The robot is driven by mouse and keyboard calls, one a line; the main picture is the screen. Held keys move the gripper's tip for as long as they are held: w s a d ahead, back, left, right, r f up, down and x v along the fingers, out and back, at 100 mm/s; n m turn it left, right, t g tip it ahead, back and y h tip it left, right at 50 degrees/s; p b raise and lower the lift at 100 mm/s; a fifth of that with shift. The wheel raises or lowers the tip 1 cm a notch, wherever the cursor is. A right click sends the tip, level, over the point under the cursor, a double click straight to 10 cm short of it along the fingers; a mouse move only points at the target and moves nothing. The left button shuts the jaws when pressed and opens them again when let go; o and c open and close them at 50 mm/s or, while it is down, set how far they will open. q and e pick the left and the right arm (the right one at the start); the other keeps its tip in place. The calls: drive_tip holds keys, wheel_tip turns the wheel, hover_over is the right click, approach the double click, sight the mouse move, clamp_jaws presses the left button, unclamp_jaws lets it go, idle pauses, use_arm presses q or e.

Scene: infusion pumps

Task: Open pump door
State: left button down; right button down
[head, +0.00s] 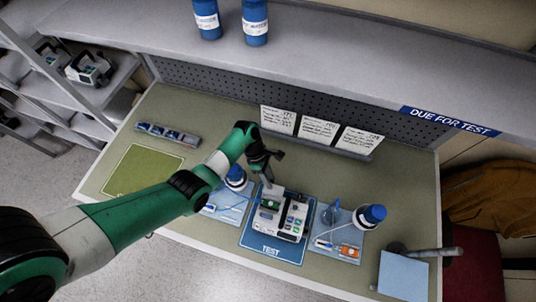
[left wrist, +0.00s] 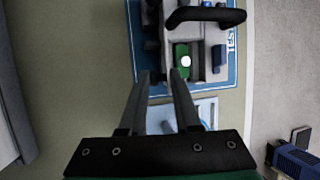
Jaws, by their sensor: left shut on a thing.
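The infusion pump (head: 284,216), a pale grey box with a green part and buttons, sits on the blue TEST mat (head: 272,250). In the left wrist view the pump (left wrist: 205,38) shows from above with a black handle (left wrist: 205,14) and a green part with a white disc. My left gripper (head: 266,178) is at the pump's back left side. Its two fingers (left wrist: 160,73) have a narrow gap between them and reach a grey part of the pump, which looks like the door edge; the exact contact is hard to see. My right gripper is not in view.
Blue trays with blue-capped bottles (head: 236,178) (head: 373,216) flank the pump. A green mat (head: 143,170) and a strip of blue items (head: 168,134) lie left. A light blue sheet (head: 404,276) and grey rod (head: 430,252) are right. White cards (head: 318,130) stand behind.

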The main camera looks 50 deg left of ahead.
use_arm(q)
drive_tip(key=shift+w+a+f, duration=0.15)
drive_tip(key=shift+f, duration=0.15)
drive_tip(key=shift+r+g, duration=0.2)
drive_tip(key=shift+g, duration=0.1)
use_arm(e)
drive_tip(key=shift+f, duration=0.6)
use_arm(q)
drive_tip(key=c, duration=0.7)
unclamp_jaws()
drive_tip(key=p+v, duration=0.1)
drive_tip(key=v, duration=1)
drive_tip(key=shift+a+r+p, duration=0.2)
drive_tip(key=shift+a+p, duration=0.05)
drive_tip(key=shift+p, duration=0.1)
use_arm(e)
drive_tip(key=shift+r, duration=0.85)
